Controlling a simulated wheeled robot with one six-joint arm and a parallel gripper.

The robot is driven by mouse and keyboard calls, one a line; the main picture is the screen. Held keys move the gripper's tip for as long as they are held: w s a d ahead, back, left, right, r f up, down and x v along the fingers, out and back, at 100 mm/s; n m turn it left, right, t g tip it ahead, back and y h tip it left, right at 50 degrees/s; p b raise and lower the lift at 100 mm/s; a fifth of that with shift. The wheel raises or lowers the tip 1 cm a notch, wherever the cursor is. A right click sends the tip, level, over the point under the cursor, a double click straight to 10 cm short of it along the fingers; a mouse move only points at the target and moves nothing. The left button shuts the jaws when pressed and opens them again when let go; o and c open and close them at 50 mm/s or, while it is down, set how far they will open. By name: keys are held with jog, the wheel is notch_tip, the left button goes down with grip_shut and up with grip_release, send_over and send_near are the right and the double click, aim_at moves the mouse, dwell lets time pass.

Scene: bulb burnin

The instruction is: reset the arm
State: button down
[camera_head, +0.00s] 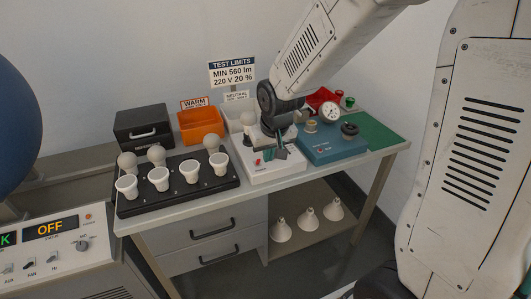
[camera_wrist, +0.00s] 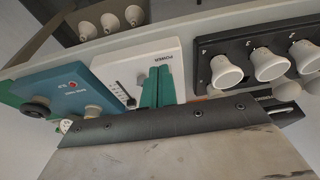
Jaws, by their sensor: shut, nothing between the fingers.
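My gripper (camera_head: 277,154) hangs over the white power unit (camera_head: 258,174) in the middle of the workbench, its fingers pointing down. In the wrist view, its two teal fingers (camera_wrist: 158,86) lie side by side, shut with nothing between them, in front of the unit's face near the POWER label. I cannot tell whether the fingertips touch the unit. My arm reaches in from the upper right and hides part of the unit's top and what stands behind it.
A black rack (camera_head: 178,196) with several white bulbs stands left of the unit; a blue tester (camera_head: 330,150) stands right. Behind are a black box (camera_head: 142,128), an orange bin (camera_head: 200,122) and a white bin (camera_head: 237,112). Green mat (camera_head: 378,132) at right is mostly clear. Lamps (camera_head: 307,221) stand below.

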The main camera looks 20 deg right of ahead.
jog(key=shift+s+d, duration=0.1)
dwell(0.4)
jog(key=s+d+r+g, duration=0.1)
jog(key=s+r, duration=0.6)
jog(key=s, duration=0.6)
jog(key=s+d+r+g, duration=0.1)
jog(key=s+r, duration=0.6)
jog(key=s, duration=0.6)
jog(key=shift+s+d+r, duration=0.15)
jog(key=shift+d+r, duration=0.15)
jog(key=shift+d, duration=0.05)
